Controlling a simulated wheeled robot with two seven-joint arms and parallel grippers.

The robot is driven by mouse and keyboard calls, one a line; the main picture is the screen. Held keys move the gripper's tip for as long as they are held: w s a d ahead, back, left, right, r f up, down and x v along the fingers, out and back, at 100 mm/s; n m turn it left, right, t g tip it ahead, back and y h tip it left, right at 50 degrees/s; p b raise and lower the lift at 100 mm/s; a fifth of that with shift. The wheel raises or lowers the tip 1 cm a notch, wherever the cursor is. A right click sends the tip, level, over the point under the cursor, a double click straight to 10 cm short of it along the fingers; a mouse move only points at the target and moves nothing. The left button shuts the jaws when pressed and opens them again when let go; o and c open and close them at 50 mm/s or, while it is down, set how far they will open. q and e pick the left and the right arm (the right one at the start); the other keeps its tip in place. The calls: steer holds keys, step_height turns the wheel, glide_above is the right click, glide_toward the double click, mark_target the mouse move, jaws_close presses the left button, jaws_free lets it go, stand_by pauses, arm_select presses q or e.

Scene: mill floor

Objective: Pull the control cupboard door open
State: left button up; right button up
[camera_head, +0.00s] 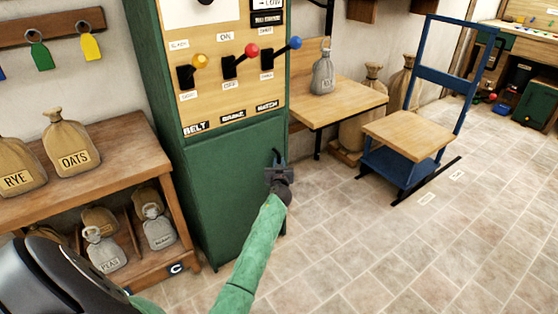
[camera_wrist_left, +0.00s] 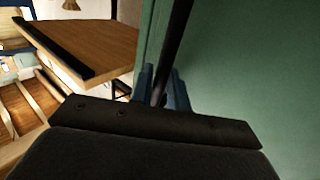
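The control cupboard (camera_head: 160,110) is a tall green cabinet with a wooden lever panel (camera_head: 215,100) on its upper front. Its green door (camera_head: 225,185) is below the panel and looks flush with the frame. A dark bar handle (camera_head: 277,153) is at the door's right side. My left gripper (camera_head: 278,167) is at this handle. In the left wrist view the handle (camera_wrist_left: 177,40) runs between the two blue-grey fingers (camera_wrist_left: 162,88), which look closed around it. The green door surface (camera_wrist_left: 250,70) fills the right of that view. My right gripper is not in view.
A wooden shelf (camera_head: 100,165) with several sacks stands left of the cupboard. A wooden wall table (camera_head: 340,103) with a grey sack (camera_head: 323,75) is close on the right. A blue-framed sack truck (camera_head: 400,165) stands farther right. The tiled floor (camera_head: 390,250) in front is clear.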

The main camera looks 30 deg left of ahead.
arm_select(q)
steer(key=shift+c, duration=0.3)
jaws_close()
